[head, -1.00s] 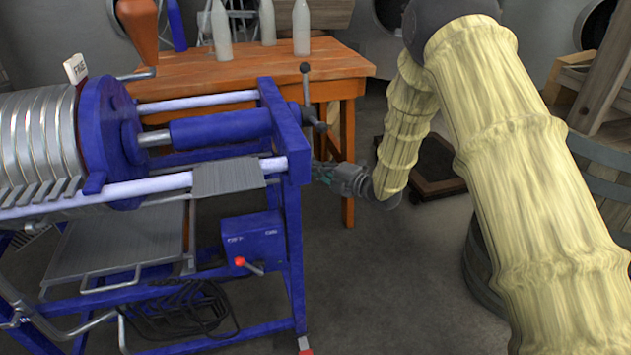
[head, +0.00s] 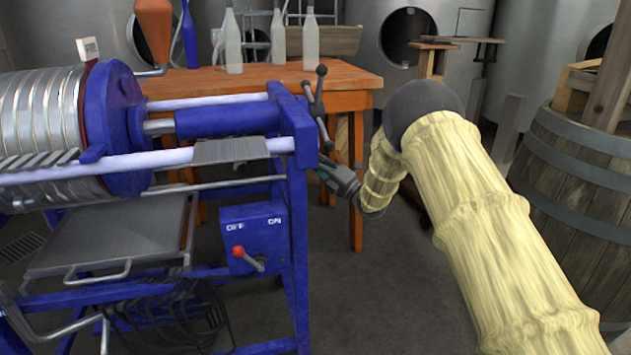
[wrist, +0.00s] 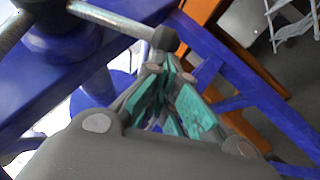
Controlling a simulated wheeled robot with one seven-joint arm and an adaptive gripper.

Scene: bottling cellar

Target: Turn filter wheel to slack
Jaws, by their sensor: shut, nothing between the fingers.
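The filter wheel (head: 318,108) is a dark hand wheel with knobbed spokes at the right end of the blue filter press (head: 230,121). In the wrist view one grey spoke (wrist: 122,21) reaches from the blue hub (wrist: 58,42) to a dark knob. My gripper (head: 326,172) is low beside the wheel, near its lower spoke, partly hidden by the press's end frame. In the wrist view my gripper (wrist: 172,85) has its green-padded fingers shut and empty, just below the knob. I cannot tell whether they touch it.
The press's blue end frame (head: 297,145) stands close left of my gripper. A switch box (head: 252,238) with a red-knobbed lever is below. An orange table (head: 350,84) with bottles stands behind. A wooden barrel (head: 575,190) is at right; floor between is open.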

